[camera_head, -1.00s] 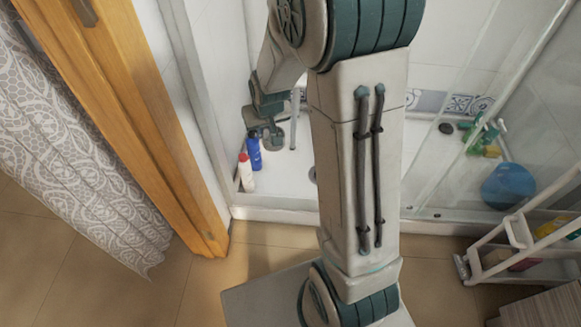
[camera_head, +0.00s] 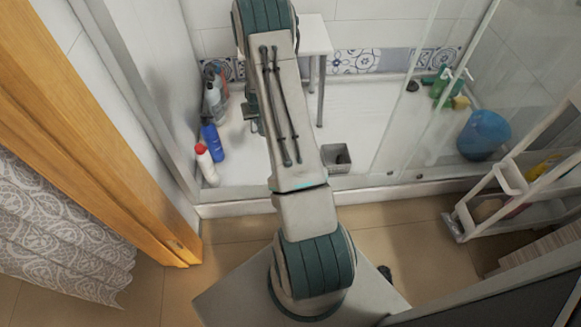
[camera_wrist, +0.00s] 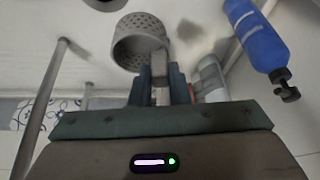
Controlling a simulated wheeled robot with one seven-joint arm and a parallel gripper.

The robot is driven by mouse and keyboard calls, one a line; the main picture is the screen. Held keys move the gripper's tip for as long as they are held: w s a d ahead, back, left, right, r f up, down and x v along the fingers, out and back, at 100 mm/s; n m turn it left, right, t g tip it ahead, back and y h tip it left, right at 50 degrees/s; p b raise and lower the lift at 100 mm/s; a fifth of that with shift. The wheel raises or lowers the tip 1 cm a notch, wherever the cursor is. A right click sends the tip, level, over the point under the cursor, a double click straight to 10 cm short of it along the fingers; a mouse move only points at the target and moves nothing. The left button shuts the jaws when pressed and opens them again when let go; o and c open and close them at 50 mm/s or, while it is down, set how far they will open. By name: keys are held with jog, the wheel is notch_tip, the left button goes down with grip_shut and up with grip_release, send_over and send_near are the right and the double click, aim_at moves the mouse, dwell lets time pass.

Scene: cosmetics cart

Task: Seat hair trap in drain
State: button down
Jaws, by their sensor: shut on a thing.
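The hair trap, a grey perforated round cup (camera_wrist: 138,42), shows in the wrist view at the tips of my gripper (camera_wrist: 161,72). A dark round opening (camera_wrist: 104,4), which looks like the drain, is cut off at the top edge of the wrist view, beyond the trap. In the head view my gripper (camera_head: 252,118) is partly hidden behind my arm, low inside the shower.
A blue bottle (camera_head: 211,138) and a red-capped white bottle (camera_head: 206,165) stand left of my gripper, with more bottles (camera_head: 215,95) behind. A white stool (camera_head: 314,38) stands behind. A raised sill (camera_head: 370,190) edges the shower.

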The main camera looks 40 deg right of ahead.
jog(key=shift+m+h, duration=0.4)
jog(key=shift+m, duration=0.5)
jog(key=shift+s+d+f+b, duration=0.5)
jog(key=shift+d+f+b, duration=0.95)
jog(key=shift+f, duration=2.45)
jog(key=shift+s+d+f+b, duration=0.5)
jog(key=shift+d+f+b, duration=0.95)
jog(key=shift+f, duration=2.5)
jog(key=shift+s+d+f+b, duration=0.5)
jog(key=shift+d+f+b, duration=0.95)
jog(key=shift+f, duration=2.45)
jog(key=shift+d+f, duration=0.1)
jog(key=shift+f, duration=0.1)
jog(key=c, duration=1.4)
grip_release()
jog(key=shift+p+v, duration=2.75)
jog(key=shift+v, duration=3.45)
